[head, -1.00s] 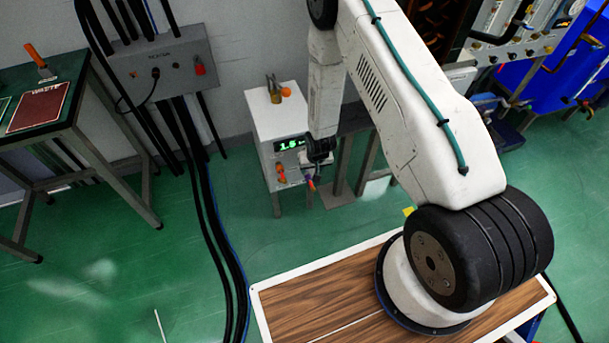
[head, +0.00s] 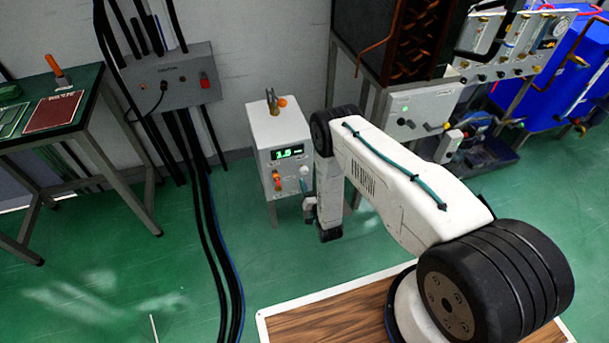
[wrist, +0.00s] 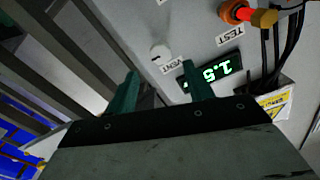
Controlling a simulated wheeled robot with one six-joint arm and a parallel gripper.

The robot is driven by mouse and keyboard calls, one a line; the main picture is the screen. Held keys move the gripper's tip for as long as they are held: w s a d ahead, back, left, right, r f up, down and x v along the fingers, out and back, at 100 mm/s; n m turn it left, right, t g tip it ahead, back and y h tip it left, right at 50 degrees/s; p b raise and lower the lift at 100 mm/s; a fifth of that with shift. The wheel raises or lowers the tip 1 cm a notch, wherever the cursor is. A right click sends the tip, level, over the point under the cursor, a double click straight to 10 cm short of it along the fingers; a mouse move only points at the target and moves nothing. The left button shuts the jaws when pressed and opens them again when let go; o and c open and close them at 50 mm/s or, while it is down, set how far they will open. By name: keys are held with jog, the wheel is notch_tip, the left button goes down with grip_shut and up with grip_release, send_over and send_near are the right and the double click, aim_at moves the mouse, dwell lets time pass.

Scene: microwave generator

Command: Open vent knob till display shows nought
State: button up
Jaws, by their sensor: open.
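The white cabinet (head: 264,135) stands on the floor against the wall. Its lit green display (head: 288,153) reads about 1.5; the display (wrist: 212,72) appears upside down in the wrist view. The white round vent knob (head: 304,170) is on the cabinet front, below and right of the display. In the wrist view the vent knob (wrist: 160,53) lies beyond and roughly between my fingertips, by the VENT label. My gripper (wrist: 163,80) has its two green fingers apart, with nothing between them. In the head view my gripper (head: 304,187) is just below the knob.
Black cables (head: 203,230) run down to the floor at left. A metal stand is close at right. Green floor in front is open.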

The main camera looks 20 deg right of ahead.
aim_at(305, 172)
jog(key=w, duration=0.6)
jog(key=shift+w+a, duration=0.15)
jog(key=shift+w, duration=0.1)
